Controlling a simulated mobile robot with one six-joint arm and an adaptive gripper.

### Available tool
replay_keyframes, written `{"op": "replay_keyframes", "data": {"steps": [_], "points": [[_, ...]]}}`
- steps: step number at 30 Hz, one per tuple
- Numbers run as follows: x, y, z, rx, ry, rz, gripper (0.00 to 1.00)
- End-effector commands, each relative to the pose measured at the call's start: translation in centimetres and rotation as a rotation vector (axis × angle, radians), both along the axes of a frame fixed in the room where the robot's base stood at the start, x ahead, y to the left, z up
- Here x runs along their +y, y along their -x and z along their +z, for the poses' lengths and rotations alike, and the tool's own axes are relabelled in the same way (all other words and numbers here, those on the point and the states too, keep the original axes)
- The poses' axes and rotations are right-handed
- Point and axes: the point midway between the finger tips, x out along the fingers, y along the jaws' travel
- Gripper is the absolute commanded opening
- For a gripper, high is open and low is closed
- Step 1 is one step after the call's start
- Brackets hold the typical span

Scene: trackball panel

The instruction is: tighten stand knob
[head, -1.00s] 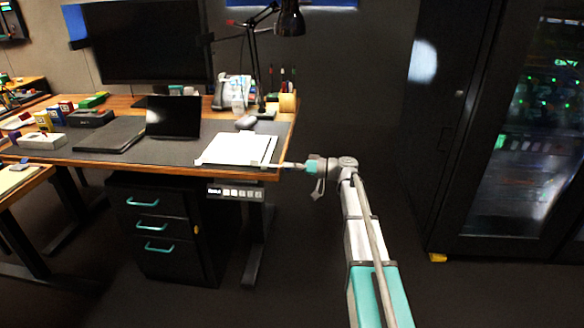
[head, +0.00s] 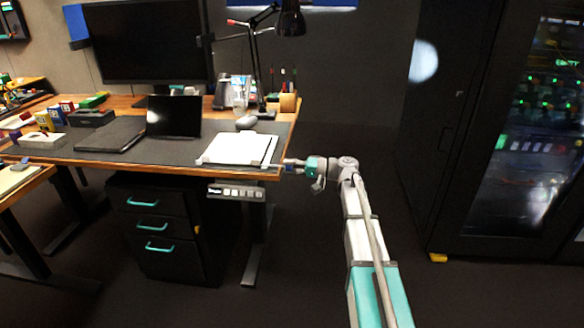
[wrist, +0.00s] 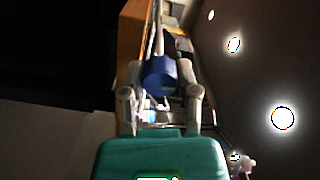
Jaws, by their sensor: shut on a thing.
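A blue, round knob (wrist: 160,73) shows in the middle of the wrist view, on the end of a thin pale rod that runs on toward the desk. My gripper (wrist: 159,78) has one finger on each side of the knob and is shut on it. In the head view my gripper (head: 291,165) is at the right front corner of the desk, near the white sheets. The knob is too small there to make out its details.
The desk (head: 190,160) bears an open white binder or papers (head: 240,149), a laptop (head: 173,117), a mouse (head: 246,122) and a lamp (head: 291,22). A drawer unit (head: 160,230) stands below. A dark cabinet (head: 430,130) stands at the right, with free floor before it.

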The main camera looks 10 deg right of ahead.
Motion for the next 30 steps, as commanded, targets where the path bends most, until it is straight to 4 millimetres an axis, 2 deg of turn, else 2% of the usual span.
{"op": "replay_keyframes", "data": {"steps": [8,9,14,30], "points": [[0.3,0.21,-0.03,-0.001,0.002,0.008,0.0],[0.29,0.21,-0.03,-0.001,0.001,0.007,0.48],[0.15,0.14,-0.02,-0.001,0.001,0.004,0.76],[-0.5,0.18,-0.02,-0.002,0.002,0.0,0.76]]}}
